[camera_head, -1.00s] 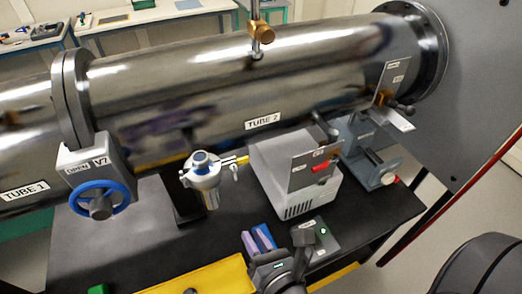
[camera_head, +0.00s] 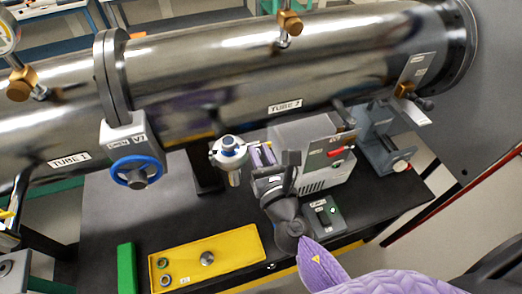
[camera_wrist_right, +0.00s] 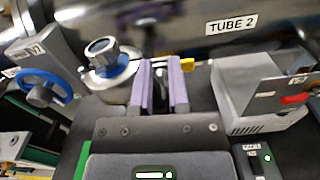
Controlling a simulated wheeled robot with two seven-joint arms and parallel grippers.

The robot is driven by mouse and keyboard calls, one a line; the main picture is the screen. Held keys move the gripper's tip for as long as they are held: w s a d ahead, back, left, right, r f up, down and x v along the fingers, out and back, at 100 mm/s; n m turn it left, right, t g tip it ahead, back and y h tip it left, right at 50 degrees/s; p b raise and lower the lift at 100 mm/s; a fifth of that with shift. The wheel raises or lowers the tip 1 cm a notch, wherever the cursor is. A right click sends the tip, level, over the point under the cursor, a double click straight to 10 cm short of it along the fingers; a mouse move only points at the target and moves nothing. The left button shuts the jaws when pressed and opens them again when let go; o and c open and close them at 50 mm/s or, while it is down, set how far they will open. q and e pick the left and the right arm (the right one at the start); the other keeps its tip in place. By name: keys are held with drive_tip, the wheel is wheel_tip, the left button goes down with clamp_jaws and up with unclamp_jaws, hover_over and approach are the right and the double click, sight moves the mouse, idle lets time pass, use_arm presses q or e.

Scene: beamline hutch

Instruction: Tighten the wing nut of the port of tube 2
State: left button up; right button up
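The tube labelled TUBE 2 (camera_head: 340,70) runs across the upper part of the head view. On its top a port carries a brass-coloured clamp (camera_head: 290,22); a small silver piece shows just below the clamp, but I cannot make out the wing nut's shape. The port is outside the right wrist view. My right gripper (camera_head: 262,156) is below the tube, beside the silver canister, well apart from the port. My left gripper does not show.
A silver canister with a blue cap (camera_head: 229,150) stands close left of my right gripper. A grey pump box (camera_head: 310,175) is to its right. The blue valve wheel (camera_head: 138,171), the yellow tray (camera_head: 225,250) and a small switch box (camera_head: 325,214) are nearby. Bare black bench lies left.

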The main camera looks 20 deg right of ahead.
drive_tip(key=shift+c, duration=0.2)
clamp_jaws()
drive_tip(key=f+m+b, duration=0.1)
drive_tip(key=m, duration=0.7)
drive_tip(key=d+f+m+b, duration=0.1)
drive_tip(key=m, duration=0.6)
drive_tip(key=f+m+b, duration=0.1)
drive_tip(key=m, duration=0.7)
drive_tip(key=shift+d+m, duration=0.15)
drive_tip(key=shift+m, duration=0.15)
idle(0.5)
